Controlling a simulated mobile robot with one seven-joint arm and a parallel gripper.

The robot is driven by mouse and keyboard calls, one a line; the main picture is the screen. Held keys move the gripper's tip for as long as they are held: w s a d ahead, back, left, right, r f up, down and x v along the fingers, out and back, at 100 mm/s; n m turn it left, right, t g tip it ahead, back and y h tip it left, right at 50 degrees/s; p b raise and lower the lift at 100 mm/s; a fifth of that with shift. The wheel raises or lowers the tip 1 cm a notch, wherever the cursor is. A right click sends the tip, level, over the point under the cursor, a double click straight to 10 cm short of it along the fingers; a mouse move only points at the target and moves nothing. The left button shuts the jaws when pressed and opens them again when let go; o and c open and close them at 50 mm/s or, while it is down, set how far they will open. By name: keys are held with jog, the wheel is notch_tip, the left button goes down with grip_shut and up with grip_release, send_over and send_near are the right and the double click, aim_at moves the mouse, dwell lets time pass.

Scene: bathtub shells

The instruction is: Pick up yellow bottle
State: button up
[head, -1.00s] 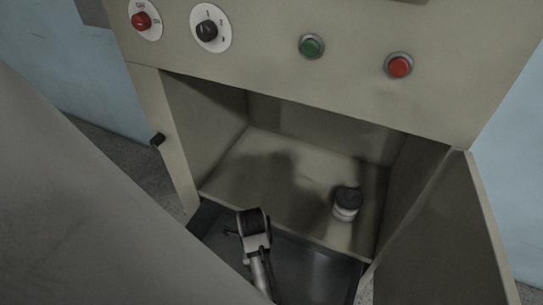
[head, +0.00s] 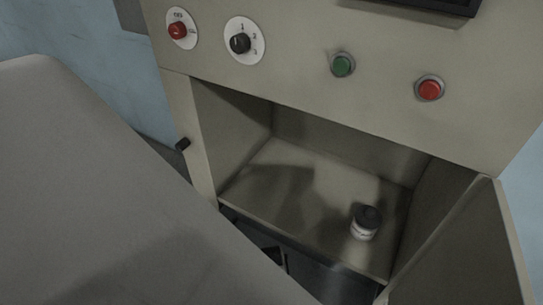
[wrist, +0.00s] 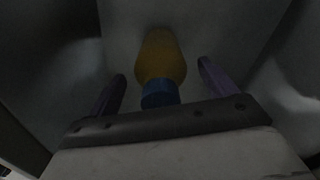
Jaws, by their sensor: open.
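The yellow bottle (wrist: 161,58) shows in the wrist view, with a blue cap (wrist: 159,94) toward my gripper. My gripper (wrist: 163,72) is open, with one purple finger on each side of the bottle. Gaps show between the fingers and the bottle, so it is not held. The bottle lies ahead of the palm, with its cap near the dark palm bar. The wrist view is dim. In the head view I cannot see the bottle, and my arm hides most of the area around the gripper.
A cabinet (head: 300,84) stands open, its door (head: 470,245) swung out at the right. A small jar with a dark lid (head: 365,222) stands on its upper shelf (head: 310,205). A dark lower space lies under the shelf edge. Knobs and buttons sit on the panel above.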

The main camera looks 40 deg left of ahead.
jog(key=shift+f, duration=0.25)
jog(key=c, duration=1.6)
jog(key=shift+c, duration=0.3)
jog(key=shift+r, duration=0.15)
